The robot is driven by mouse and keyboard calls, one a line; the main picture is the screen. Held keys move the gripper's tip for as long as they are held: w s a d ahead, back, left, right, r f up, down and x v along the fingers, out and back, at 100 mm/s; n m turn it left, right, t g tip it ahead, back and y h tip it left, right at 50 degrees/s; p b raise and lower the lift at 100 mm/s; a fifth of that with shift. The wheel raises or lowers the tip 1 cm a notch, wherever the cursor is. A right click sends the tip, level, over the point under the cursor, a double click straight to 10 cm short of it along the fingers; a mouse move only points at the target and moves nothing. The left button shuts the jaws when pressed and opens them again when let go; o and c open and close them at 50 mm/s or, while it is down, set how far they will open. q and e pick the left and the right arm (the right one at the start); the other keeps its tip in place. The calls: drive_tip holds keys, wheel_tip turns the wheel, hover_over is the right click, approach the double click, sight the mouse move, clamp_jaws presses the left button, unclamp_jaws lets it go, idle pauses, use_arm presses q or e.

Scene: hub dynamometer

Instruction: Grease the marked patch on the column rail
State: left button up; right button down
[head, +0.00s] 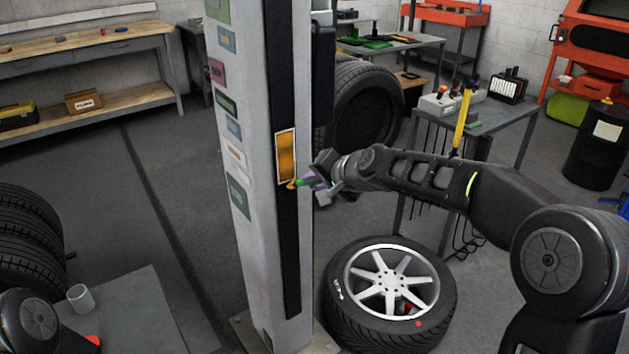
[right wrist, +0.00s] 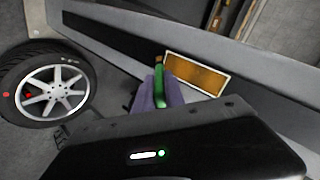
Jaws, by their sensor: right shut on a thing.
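The column (head: 258,230) stands upright left of centre in the head view, with a dark rail (head: 289,235) down its face. The marked patch (head: 286,157) is an amber rectangle with a pale border on the rail; it also shows in the right wrist view (right wrist: 198,74). My right gripper (head: 318,179) is shut on a slim green tool (right wrist: 160,90) with a yellow-orange tip. The tip is at the patch's lower end; I cannot tell whether it touches. The fingers partly hide the tool. My left gripper is out of view.
A tyre with a silver wheel (head: 392,284) lies on the floor right of the column. A grey table (head: 130,315) at lower left holds a cup (head: 80,298). A bench (head: 480,125) with cables stands behind my right arm.

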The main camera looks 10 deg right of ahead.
drive_tip(key=shift+w+a+p, duration=0.25)
drive_tip(key=shift+w+p, duration=0.2)
drive_tip(key=shift+w, duration=0.25)
drive_tip(key=shift+s+r+p, duration=0.15)
drive_tip(key=shift+r+p, duration=1.3)
drive_tip(key=shift+r, duration=0.5)
drive_tip(key=shift+r+p, duration=1.6)
drive_tip(key=shift+r, duration=0.15)
wheel_tip(320, 180, up, 4)
drive_tip(key=p, duration=0.3)
drive_tip(key=shift+f, duration=0.3)
